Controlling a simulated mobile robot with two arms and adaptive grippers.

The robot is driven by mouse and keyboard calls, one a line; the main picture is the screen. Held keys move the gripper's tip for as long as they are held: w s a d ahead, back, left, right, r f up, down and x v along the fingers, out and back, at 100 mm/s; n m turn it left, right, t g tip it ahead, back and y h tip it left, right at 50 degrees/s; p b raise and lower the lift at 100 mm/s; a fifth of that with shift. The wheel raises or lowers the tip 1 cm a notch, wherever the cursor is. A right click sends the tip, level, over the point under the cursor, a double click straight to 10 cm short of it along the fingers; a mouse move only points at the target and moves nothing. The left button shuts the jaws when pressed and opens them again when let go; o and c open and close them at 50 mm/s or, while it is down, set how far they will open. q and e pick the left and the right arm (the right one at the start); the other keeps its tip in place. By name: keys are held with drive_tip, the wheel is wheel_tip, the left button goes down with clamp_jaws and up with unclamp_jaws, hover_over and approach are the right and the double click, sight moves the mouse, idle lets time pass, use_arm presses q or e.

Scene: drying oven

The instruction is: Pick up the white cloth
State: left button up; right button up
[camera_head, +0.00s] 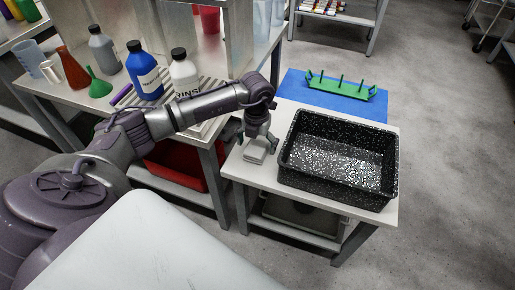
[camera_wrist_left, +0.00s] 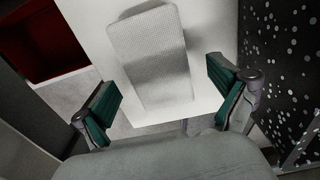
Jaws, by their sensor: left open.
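The white cloth (camera_head: 257,149) lies folded on the white table, left of the black speckled tub. In the left wrist view the cloth (camera_wrist_left: 148,55) is a pale textured rectangle lying between and beyond my fingertips. My left gripper (camera_head: 258,138) is above the cloth, pointing down. In the left wrist view my left gripper (camera_wrist_left: 165,100) is open, its green finger pads apart on either side of the cloth's near part, with nothing held. I cannot tell the exact height over the cloth. My right gripper is not in view.
The black speckled tub (camera_head: 386,160) stands close to the right of my gripper. A blue mat (camera_head: 300,88) with a green rack (camera_head: 340,86) lies behind. A red bin (camera_head: 180,168) sits below the left bench. Bottles, including a blue one (camera_head: 145,75), stand on that bench near my arm.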

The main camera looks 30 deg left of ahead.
sight(257, 146)
use_arm(q)
drive_tip(key=shift+f, duration=0.55)
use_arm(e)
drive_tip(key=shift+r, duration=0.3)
use_arm(q)
drive_tip(key=c, duration=1.2)
drive_tip(key=shift+r, duration=0.25)
wheel_tip(257, 146, up, 10)
drive_tip(key=shift+f+p, duration=0.2)
drive_tip(key=shift+p, duration=0.45)
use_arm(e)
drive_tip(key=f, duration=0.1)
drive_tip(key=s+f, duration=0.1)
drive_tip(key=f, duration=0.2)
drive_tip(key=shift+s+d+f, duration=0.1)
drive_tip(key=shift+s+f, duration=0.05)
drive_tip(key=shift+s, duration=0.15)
